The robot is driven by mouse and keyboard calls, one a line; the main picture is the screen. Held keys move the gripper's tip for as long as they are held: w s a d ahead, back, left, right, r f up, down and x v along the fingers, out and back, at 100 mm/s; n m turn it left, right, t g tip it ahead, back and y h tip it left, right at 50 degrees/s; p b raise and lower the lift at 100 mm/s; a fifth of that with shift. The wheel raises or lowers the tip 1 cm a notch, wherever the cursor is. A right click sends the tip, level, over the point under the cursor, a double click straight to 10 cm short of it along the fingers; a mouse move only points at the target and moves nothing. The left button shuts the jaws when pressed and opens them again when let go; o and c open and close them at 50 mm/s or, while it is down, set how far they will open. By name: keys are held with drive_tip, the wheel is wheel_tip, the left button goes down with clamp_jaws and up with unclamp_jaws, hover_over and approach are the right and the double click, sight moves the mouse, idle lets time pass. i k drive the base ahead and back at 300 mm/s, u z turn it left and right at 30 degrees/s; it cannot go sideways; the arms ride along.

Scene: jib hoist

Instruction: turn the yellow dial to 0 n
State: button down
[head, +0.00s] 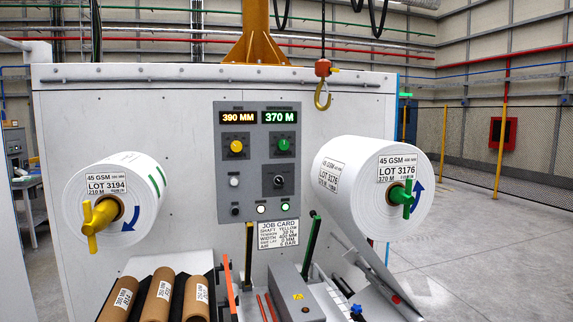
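The yellow dial (236,147) is a round knob on the left of the grey control panel (258,205), on the front of the white machine. A job card (278,234) below the panel mentions the yellow shaft and a tension line, in small print that is hard to read. My gripper is not in view.
A green dial (282,145) sits right beside the yellow one, under a 370 M display. A black selector (279,181) is below it. Large white rolls (112,195) and (370,185) stick out on either side. A hoist hook (322,95) hangs above right.

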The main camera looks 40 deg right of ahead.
sight(235, 146)
drive_tip(key=z, duration=0.9)
drive_tip(key=k, duration=0.95)
drive_tip(key=i, duration=0.7)
drive_tip(key=z, duration=0.05)
